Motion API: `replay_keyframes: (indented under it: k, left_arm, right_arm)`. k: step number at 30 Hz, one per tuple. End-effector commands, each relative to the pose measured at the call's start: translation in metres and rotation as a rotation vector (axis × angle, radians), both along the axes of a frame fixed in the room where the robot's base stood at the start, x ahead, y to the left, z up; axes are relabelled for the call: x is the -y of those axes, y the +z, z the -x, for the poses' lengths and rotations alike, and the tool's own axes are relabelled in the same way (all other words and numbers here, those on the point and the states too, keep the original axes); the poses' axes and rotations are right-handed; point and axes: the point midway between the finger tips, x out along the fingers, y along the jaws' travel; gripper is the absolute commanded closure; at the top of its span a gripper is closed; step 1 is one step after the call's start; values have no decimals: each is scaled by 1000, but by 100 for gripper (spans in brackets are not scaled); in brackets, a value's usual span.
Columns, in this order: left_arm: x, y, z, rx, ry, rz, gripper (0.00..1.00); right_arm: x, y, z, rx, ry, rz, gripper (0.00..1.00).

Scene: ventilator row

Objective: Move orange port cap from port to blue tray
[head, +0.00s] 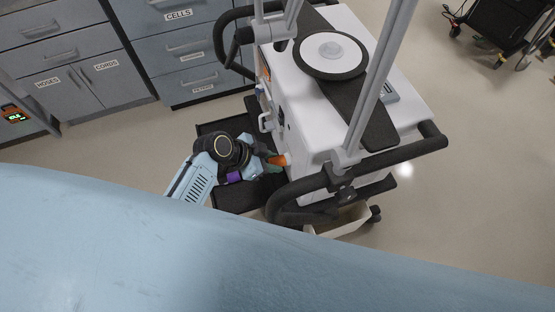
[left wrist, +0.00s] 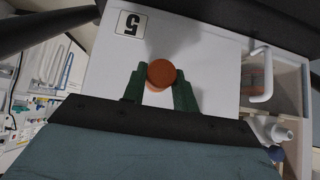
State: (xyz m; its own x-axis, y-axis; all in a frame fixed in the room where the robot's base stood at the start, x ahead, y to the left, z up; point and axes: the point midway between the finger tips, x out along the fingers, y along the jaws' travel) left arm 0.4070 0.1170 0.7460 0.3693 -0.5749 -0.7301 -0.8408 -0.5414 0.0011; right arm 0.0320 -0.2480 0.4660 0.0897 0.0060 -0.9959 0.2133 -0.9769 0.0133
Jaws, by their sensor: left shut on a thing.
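The orange port cap (left wrist: 161,74) sits between the two green fingers of my left gripper (left wrist: 159,88) in the left wrist view. The white side of the ventilator cart lies behind it, and a label reading 5 is on that surface. In the head view the orange cap (head: 279,159) shows at the end of my left gripper (head: 271,163), close against the cart's side. I cannot tell whether the cap is still seated on the port. The port itself is hidden. I cannot make out a blue tray. My right gripper is not in view.
The white ventilator cart (head: 308,120) has black rails and grey posts. A black shelf (head: 236,198) lies low beside my left gripper. Grey drawers and cabinets (head: 185,48) stand at the back left. Open floor (head: 480,180) lies to the right.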

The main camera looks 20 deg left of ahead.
Motion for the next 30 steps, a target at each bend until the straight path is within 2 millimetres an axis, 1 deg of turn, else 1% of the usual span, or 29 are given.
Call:
replay_keyframes:
  k: [1,7,30]
  left_arm:
    - [-3,0,1,-3,0,-4,100]
    - [-6,-1,3,-3,0,-4,100]
    - [-32,-1,20,-2,1,-5,100]
  right_arm:
    - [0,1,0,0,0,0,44]
    - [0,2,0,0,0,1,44]
    - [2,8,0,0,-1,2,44]
